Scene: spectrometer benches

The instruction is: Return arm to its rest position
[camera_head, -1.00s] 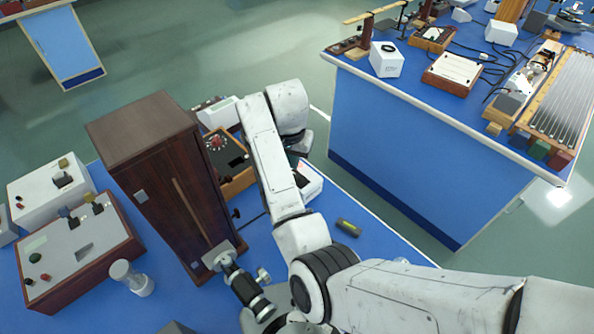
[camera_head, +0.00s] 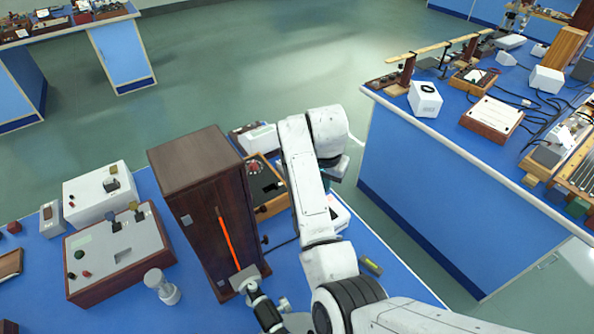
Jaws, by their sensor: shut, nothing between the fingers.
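My white arm (camera_head: 308,190) rises from the lower right of the head view, bends at a dark ringed joint and stands upright beside the tall dark wooden cabinet (camera_head: 195,165). Its rounded upper end (camera_head: 328,130) turns down on the far side, above the back edge of the blue bench (camera_head: 405,290). The fingers are hidden behind the arm. I see no object carried by the arm. A thin slot on the cabinet's front shows bright orange-red.
A control box (camera_head: 118,250), a white box (camera_head: 97,192) and a clear cylinder (camera_head: 162,287) stand left of the cabinet. A wooden-framed dial unit (camera_head: 265,185) lies close behind the arm. A second blue bench (camera_head: 420,190) with instruments is at right. Open floor (camera_head: 260,60) lies between benches.

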